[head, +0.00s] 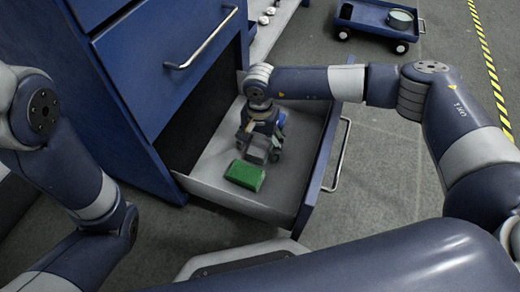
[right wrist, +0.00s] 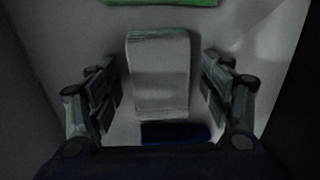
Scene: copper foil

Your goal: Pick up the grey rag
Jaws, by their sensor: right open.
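The grey rag (right wrist: 160,75) is a folded, block-like piece lying in the open drawer, seen from above in the right wrist view. My right gripper (right wrist: 160,92) is open, with one finger on each side of the rag and a small gap to each. In the head view my right gripper (head: 261,143) points down into the drawer (head: 240,209), and the rag (head: 255,156) shows just under it, partly hidden. My left arm is at the left of the head view, but its gripper is not seen.
A green folded piece (head: 245,175) lies in the drawer close to the rag. A dark blue item (right wrist: 175,133) lies on the rag's other side. The drawer walls surround them, below the blue cabinet (head: 120,75). A blue cart (head: 372,17) stands far back on the floor.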

